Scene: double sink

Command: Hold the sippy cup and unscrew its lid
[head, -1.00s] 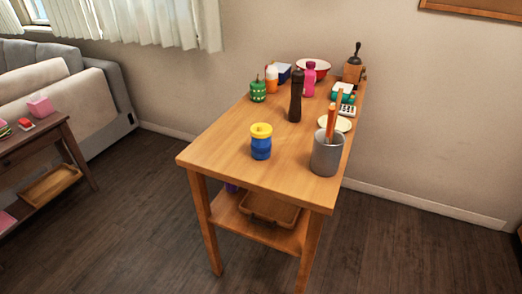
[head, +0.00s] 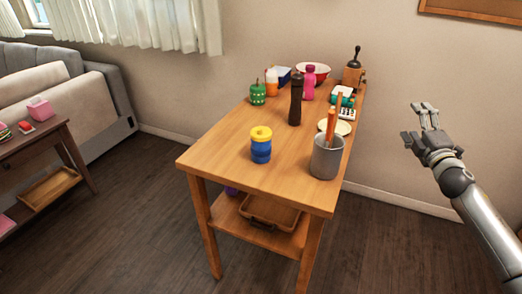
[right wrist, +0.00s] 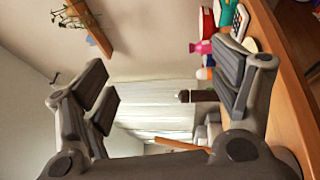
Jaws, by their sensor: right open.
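The sippy cup (head: 261,151) has a blue body and a yellow lid (head: 261,133). It stands upright near the front of the wooden table (head: 220,155) in the head view, with the lid on it. My right gripper (head: 422,122) is open and empty, in the air to the right of the table and well apart from the cup. Its open fingers (right wrist: 170,95) fill much of the right wrist view, where I cannot make out the cup. My left gripper is not in view.
A grey holder (head: 326,160) with orange-handled items stands right of the cup. A dark pepper mill (head: 296,100) stands behind it. A green container (head: 257,94), pink bottle (head: 309,82), red-rimmed bowl (head: 316,70) and grinder (head: 353,70) crowd the far end. The front left tabletop is clear.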

